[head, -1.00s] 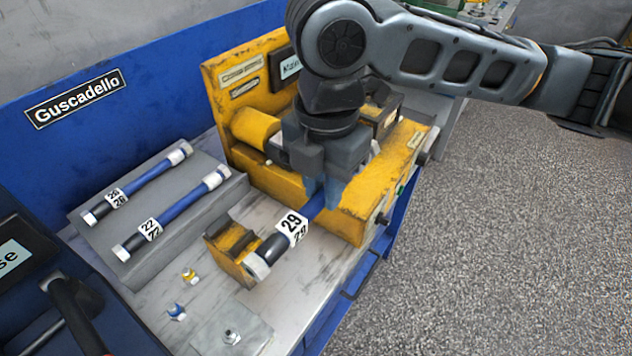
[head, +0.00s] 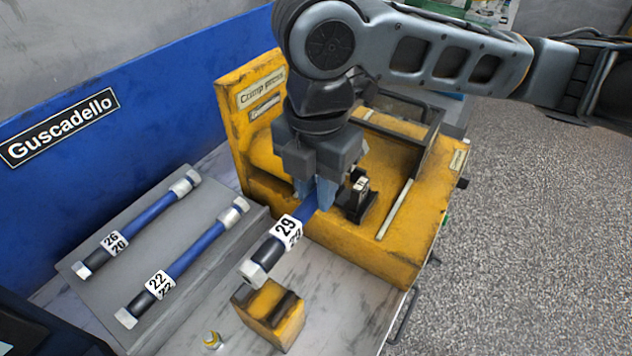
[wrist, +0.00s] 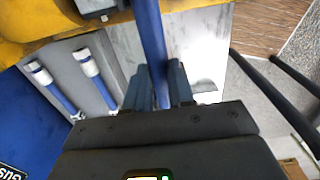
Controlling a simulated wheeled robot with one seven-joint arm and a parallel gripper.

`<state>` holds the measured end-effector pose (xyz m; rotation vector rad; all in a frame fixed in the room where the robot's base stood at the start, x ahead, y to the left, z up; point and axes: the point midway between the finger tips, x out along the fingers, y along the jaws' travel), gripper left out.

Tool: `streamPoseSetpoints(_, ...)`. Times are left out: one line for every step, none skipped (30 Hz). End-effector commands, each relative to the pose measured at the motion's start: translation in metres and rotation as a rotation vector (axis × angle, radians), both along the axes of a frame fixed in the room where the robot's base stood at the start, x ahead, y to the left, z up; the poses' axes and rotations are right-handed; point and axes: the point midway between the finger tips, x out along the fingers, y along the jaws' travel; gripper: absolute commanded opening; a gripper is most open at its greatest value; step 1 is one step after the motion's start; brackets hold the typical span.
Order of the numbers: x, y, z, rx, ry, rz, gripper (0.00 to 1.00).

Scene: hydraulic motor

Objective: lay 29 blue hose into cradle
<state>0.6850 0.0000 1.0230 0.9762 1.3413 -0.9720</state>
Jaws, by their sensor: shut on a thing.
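The blue hose 29 (head: 309,208) has a white label and a metal end fitting, which points to the lower left in the head view. My gripper (head: 316,195) is shut on its blue part; the hose also shows between the fingers in the wrist view (wrist: 153,45). The fitting end hangs above and behind the yellow notched cradle block (head: 270,316), apart from it as far as I can tell. The cradle's groove looks empty. The hose's far end is hidden behind my gripper in the head view.
The yellow crimp press (head: 400,240) stands right beside my gripper, with a small black fixture (head: 356,197) on it. Hoses 26 (head: 140,222) and 22 (head: 190,262) lie on a grey tray (head: 90,268) at left. A small brass fitting (head: 212,340) lies in front.

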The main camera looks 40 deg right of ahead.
Motion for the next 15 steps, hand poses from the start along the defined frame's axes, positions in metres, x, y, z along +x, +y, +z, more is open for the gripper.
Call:
streamPoseSetpoints(0.0,0.0,-0.01,0.0,0.0,-0.001,0.0)
streamPoseSetpoints(0.0,0.0,-0.013,-0.001,0.0,-0.001,0.0)
streamPoseSetpoints(0.0,0.0,-0.018,-0.001,0.0,-0.001,0.0)
streamPoseSetpoints(0.0,0.0,-0.021,-0.001,-0.001,-0.001,0.0)
streamPoseSetpoints(0.0,0.0,-0.024,-0.001,-0.001,-0.001,0.0)
streamPoseSetpoints(0.0,0.0,-0.028,-0.001,-0.001,-0.001,0.0)
streamPoseSetpoints(0.0,0.0,-0.032,-0.001,0.0,-0.001,0.0)
streamPoseSetpoints(0.0,0.0,-0.035,-0.001,0.0,-0.001,0.0)
streamPoseSetpoints(0.0,0.0,-0.039,-0.001,0.0,-0.001,0.0)
streamPoseSetpoints(0.0,0.0,-0.042,-0.001,0.0,-0.001,0.0)
streamPoseSetpoints(0.0,0.0,-0.045,-0.001,0.0,-0.001,0.0)
streamPoseSetpoints(0.0,0.0,-0.049,-0.001,0.0,-0.001,0.0)
streamPoseSetpoints(0.0,0.0,-0.051,-0.001,0.0,-0.001,0.0)
streamPoseSetpoints(0.0,0.0,-0.053,-0.001,0.0,-0.001,0.0)
streamPoseSetpoints(0.0,0.0,-0.055,-0.001,0.0,-0.001,0.0)
